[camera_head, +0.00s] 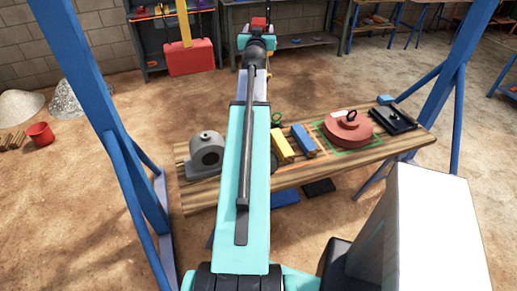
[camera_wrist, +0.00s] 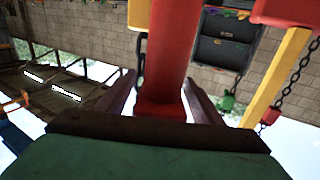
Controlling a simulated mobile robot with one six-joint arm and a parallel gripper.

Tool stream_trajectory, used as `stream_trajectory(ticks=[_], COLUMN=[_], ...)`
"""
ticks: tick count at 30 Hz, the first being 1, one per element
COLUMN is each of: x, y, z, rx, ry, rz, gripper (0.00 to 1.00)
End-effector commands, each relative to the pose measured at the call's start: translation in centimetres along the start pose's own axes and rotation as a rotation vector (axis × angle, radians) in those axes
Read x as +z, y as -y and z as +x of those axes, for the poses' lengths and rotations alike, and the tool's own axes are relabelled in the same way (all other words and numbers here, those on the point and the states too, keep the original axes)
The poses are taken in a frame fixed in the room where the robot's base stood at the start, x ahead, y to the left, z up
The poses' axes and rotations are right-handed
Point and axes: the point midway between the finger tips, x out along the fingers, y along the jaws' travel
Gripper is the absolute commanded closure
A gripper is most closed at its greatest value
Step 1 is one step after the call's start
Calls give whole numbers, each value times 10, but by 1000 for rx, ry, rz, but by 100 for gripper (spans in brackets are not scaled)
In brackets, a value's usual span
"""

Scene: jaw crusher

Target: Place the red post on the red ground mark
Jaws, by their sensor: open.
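The red post (camera_wrist: 168,45) shows in the wrist view as a thick red cylinder with a wider, darker red end (camera_wrist: 160,108) low between my fingers. My gripper (camera_wrist: 162,92) is open, with one dark finger on each side of the post. I see gaps beside it and cannot tell whether either finger touches. In the head view my gripper (camera_head: 258,38) is at the far end of my outstretched arm, with a small red part (camera_head: 258,23) showing there. I cannot make out the red ground mark in either view.
A wooden bench (camera_head: 225,193) holds a grey bearing housing (camera_head: 206,155), a red disc (camera_head: 348,127), and yellow and blue blocks. Blue frame legs stand on both sides. A red block (camera_head: 190,57) with a yellow post (camera_head: 184,22) stands beyond. A red bucket (camera_head: 40,134) is left.

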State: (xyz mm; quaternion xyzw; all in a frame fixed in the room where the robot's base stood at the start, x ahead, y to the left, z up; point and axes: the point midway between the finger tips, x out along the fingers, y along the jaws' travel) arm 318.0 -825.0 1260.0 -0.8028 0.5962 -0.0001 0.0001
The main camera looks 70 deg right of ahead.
Motion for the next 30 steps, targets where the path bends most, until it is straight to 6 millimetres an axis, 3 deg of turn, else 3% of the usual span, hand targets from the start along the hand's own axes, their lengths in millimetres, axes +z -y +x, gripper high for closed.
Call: stream_trajectory(ticks=[2, 13, 30], x=[0, 0, -6], y=[0, 0, 0], z=[0, 0, 0], rx=[0, 0, 0], ry=[0, 0, -8], rz=[0, 0, 0], gripper=[39, 100, 100])
